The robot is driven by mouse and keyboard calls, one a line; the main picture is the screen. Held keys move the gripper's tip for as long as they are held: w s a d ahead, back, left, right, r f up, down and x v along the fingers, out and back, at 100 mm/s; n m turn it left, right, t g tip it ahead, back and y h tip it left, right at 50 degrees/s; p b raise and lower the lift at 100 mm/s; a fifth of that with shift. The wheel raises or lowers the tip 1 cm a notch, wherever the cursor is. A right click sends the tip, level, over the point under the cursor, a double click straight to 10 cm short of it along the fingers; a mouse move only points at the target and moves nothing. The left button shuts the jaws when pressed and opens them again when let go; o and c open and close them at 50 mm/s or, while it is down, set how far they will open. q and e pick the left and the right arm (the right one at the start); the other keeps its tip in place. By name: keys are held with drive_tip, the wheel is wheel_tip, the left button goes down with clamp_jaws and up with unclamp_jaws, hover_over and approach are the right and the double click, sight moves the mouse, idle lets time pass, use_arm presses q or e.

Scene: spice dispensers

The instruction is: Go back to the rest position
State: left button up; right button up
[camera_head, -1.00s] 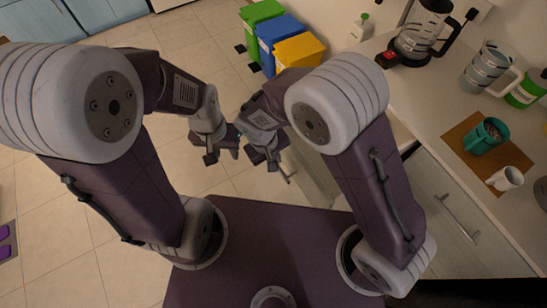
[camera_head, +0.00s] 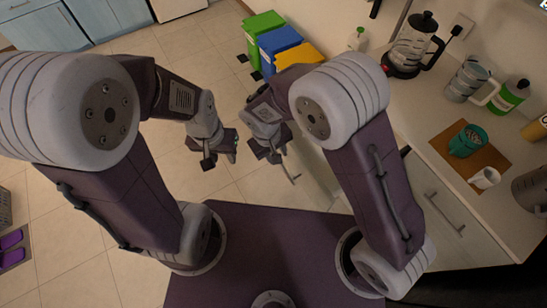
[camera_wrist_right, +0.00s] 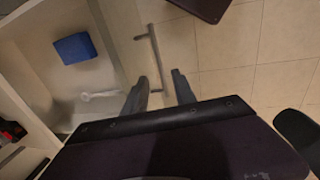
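My left gripper (camera_head: 220,161) hangs over the tiled floor near the middle of the head view. Its two fingers stand apart with nothing between them. My right gripper (camera_head: 276,157) is just to its right, beside the counter front, with a small gap between the two grippers. In the right wrist view my right gripper (camera_wrist_right: 160,92) shows two fingers spread apart and empty. A metal bar handle (camera_wrist_right: 155,58) lies close beyond those fingertips.
Green (camera_head: 264,24), blue (camera_head: 278,40) and yellow (camera_head: 300,57) bins stand behind. Floor at left is mostly clear.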

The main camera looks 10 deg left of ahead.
drive_tip(key=shift+w+r, duration=0.15)
drive_tip(key=shift+r, duration=0.15)
